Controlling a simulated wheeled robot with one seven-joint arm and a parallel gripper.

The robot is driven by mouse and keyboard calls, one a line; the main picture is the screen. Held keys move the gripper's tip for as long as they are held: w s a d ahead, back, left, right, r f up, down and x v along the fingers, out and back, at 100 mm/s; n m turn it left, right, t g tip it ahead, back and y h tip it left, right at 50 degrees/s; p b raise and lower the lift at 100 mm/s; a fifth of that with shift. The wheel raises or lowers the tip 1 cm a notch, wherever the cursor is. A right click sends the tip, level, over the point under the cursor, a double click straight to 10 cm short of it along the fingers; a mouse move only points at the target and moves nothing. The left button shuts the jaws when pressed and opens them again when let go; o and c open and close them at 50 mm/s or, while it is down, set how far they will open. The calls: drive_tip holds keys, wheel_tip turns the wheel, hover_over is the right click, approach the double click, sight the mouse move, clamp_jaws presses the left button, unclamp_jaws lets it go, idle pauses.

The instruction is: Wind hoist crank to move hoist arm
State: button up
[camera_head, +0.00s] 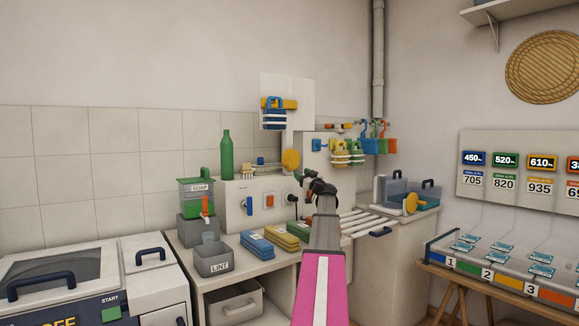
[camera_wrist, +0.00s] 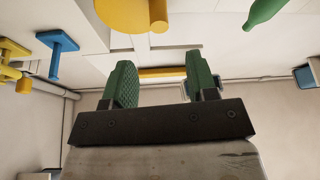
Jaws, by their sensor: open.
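A round yellow disc (camera_head: 290,160), which looks like the crank wheel, is mounted on the white wall unit above the counter. In the wrist view the yellow disc (camera_wrist: 118,12) carries a yellow knob (camera_wrist: 158,15) and is cut by the top edge. A yellow bar (camera_head: 281,103) with blue parts sits on a white panel above; I cannot tell whether it is the hoist arm. My gripper (camera_head: 304,178) is in front of and just below the disc. In the wrist view its two green fingers (camera_wrist: 160,70) are apart with nothing between them, clear of the disc and knob.
A green bottle (camera_head: 227,154) stands left of the disc. Below are a soap dispenser (camera_head: 197,198), a lint bin (camera_head: 214,260) and folded cloths (camera_head: 257,245). Hooks with coloured items (camera_head: 355,150) hang at right.

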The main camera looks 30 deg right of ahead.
sight(292, 166)
drive_tip(key=x, duration=1)
drive_tip(key=shift+w+r, duration=0.1)
drive_tip(key=shift+w, duration=0.25)
drive_tip(key=c, duration=0.9)
